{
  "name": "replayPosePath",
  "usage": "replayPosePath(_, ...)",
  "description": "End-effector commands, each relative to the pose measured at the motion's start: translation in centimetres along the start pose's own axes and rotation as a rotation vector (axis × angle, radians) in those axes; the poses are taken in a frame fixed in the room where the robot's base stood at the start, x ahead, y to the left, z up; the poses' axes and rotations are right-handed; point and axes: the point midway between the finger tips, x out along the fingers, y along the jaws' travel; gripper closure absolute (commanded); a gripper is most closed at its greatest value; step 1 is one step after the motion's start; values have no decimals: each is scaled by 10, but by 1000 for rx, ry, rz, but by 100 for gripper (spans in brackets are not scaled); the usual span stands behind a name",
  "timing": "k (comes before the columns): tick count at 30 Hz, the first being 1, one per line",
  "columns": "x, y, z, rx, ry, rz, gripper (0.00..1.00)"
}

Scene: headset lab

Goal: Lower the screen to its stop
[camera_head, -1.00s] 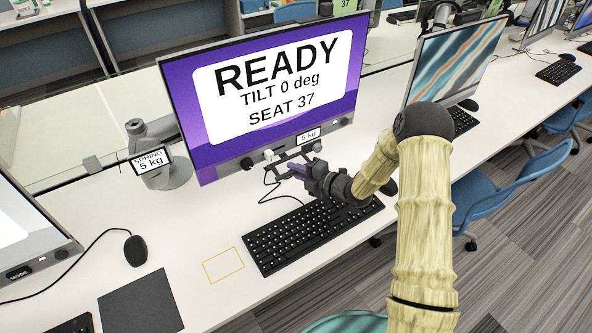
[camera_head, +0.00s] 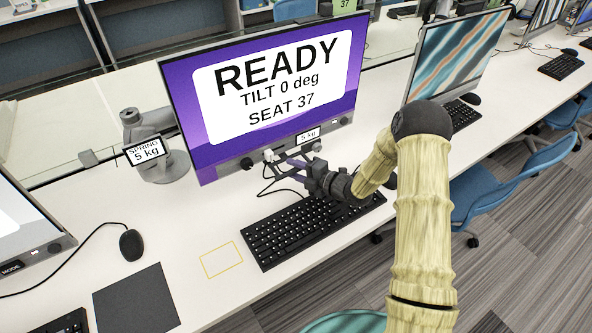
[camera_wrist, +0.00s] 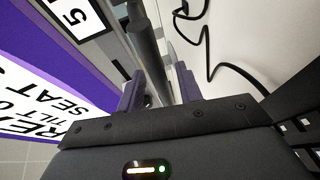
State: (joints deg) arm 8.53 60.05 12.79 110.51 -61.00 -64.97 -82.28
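The screen (camera_head: 220,150) is a large monitor with a purple display reading READY, TILT 0 deg, SEAT 37. It stands over the desk at centre, and part of it shows in the wrist view (camera_wrist: 45,75). A grey bar runs along its lower edge, seen close in the wrist view (camera_wrist: 145,45). My gripper (camera_head: 290,170) is at the lower edge. Its two purple fingers (camera_wrist: 160,90) are apart, with the end of the bar between them, nearer the left finger. I cannot tell whether they touch it. The stand base (camera_head: 172,168) is behind at left, beside a SPRING 5 kg sign (camera_head: 147,151).
A black keyboard (camera_head: 305,232) lies below my gripper, with a yellow outlined square (camera_head: 221,261) to its left. A mouse (camera_head: 131,244) and dark mat (camera_head: 137,300) lie further left. A second monitor (camera_head: 455,60) stands at right. Cables loop on the desk beneath the screen.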

Motion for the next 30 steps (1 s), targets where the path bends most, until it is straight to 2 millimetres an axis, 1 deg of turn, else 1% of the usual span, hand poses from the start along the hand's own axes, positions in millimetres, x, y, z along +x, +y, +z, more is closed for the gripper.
replayPosePath(4,-4,0,0,0,-1,0,64)
replayPosePath(8,-18,0,1,0,-3,-1,64)
replayPosePath(14,-55,0,1,0,-3,0,64)
replayPosePath(27,-143,-1,2,0,-5,0,64)
replayPosePath(30,-159,-1,1,1,-4,-1,64)
